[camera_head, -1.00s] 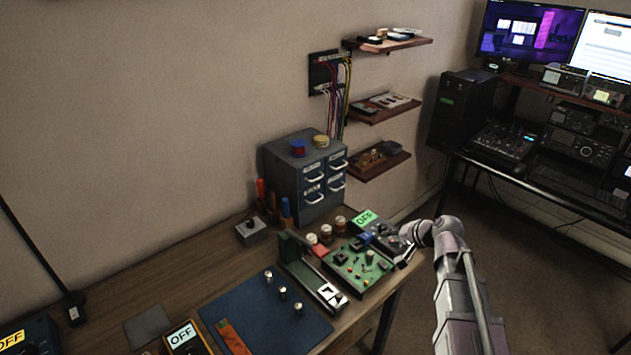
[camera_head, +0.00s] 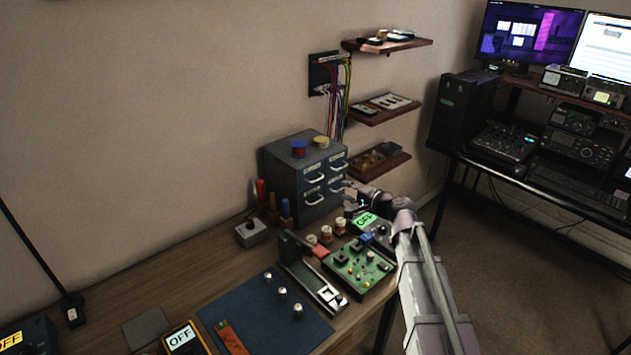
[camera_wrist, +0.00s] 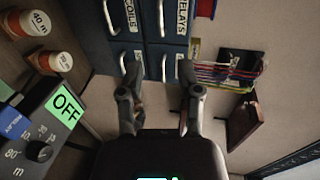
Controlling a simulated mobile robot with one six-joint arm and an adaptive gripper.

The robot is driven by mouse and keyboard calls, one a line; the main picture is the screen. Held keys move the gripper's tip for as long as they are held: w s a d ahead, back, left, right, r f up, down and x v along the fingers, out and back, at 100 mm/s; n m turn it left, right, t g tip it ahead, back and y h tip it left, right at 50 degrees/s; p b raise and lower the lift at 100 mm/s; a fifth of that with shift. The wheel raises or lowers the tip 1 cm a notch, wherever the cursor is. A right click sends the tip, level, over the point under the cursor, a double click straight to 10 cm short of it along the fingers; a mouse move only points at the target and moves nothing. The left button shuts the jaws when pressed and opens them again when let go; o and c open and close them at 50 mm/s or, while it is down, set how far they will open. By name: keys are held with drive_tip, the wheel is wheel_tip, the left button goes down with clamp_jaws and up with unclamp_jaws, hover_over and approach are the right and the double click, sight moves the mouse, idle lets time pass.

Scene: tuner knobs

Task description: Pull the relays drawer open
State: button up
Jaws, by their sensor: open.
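The relays drawer (camera_wrist: 176,18) is at the top of the wrist view, with its name on a white label and a pale handle (camera_wrist: 160,18). In the head view it looks to be the upper left drawer (camera_head: 313,174) of the grey-blue cabinet (camera_head: 283,180), and it appears shut. My gripper (camera_wrist: 160,78) is open and empty, its fingertips facing the upper right drawer, whose handle (camera_wrist: 164,66) shows between them. The relays handle lies beyond the fingertips, apart from them. In the head view my gripper (camera_head: 352,190) is small beside the cabinet's right edge.
The coils drawer (camera_wrist: 116,15) is below the relays drawer. Spools (camera_head: 299,148) sit on the cabinet. Wall shelves (camera_head: 378,162) are to the right.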

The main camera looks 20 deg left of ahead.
sight(317, 180)
drive_tip(key=shift+w+a, duration=0.1)
drive_tip(key=b+x, duration=0.3)
drive_tip(key=x, duration=1)
drive_tip(key=shift+w+a+f, duration=0.1)
drive_tip(key=shift+a, duration=0.1)
clamp_jaws()
